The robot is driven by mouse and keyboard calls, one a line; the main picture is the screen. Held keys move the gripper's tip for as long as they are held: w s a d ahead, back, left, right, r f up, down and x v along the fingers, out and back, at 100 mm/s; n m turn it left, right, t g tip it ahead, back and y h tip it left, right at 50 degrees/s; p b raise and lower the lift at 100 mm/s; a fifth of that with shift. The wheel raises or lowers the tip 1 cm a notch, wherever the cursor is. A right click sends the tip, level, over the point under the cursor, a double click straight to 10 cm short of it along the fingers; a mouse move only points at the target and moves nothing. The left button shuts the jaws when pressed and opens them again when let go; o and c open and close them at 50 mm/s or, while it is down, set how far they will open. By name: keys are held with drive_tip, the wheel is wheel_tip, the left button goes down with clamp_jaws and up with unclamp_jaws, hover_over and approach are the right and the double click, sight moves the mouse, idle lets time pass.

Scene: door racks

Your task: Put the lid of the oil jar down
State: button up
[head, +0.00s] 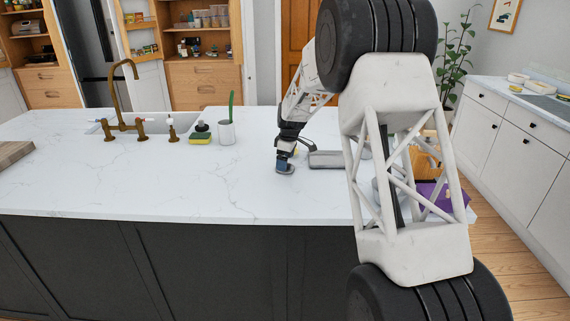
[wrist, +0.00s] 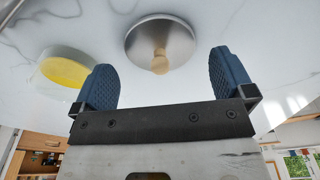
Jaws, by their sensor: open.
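The lid (wrist: 160,42) is a round metal disc with a pale wooden knob, seen in the wrist view against the white marble counter. Its knob faces my gripper. My gripper (wrist: 165,82) is open, with its two blue fingertips apart and the knob between and beyond them, with no finger visibly touching it. In the head view my gripper (head: 285,168) is low over the counter (head: 200,190). I cannot make out the lid there, and I cannot identify the oil jar in either view.
A pale object with a yellow face (wrist: 66,68) lies beside the lid. A grey handled item (head: 326,159) is right of my gripper; a purple item (head: 436,196) is partly behind my arm. The counter's front left is clear.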

sight(290, 169)
wheel_tip(290, 169, up, 10)
drive_tip(key=d, duration=0.1)
drive_tip(key=shift+s, duration=0.2)
idle(0.8)
drive_tip(key=shift+d, duration=0.1)
drive_tip(key=s+d+r+m, duration=0.2)
drive_tip(key=s+d+r, duration=0.25)
drive_tip(key=s, duration=0.55)
drive_tip(key=s+d+r+m+t, duration=0.1)
drive_tip(key=s+d+r+m, duration=0.3)
drive_tip(key=s, duration=0.6)
drive_tip(key=s+d+r+m, duration=0.1)
drive_tip(key=s+d+r, duration=0.35)
drive_tip(key=s, duration=0.55)
drive_tip(key=s+d+f+m, duration=0.2)
drive_tip(key=s, duration=0.9)
drive_tip(key=s+d+f+m+h, duration=0.1)
drive_tip(key=s+d+f+m, duration=0.1)
drive_tip(key=s, duration=0.9)
drive_tip(key=s+d+f+m+t, duration=0.1)
drive_tip(key=s+m, duration=0.3)
drive_tip(key=s, duration=0.8)
drive_tip(key=shift+d+f, duration=0.45)
drive_tip(key=shift+f, duration=0.1)
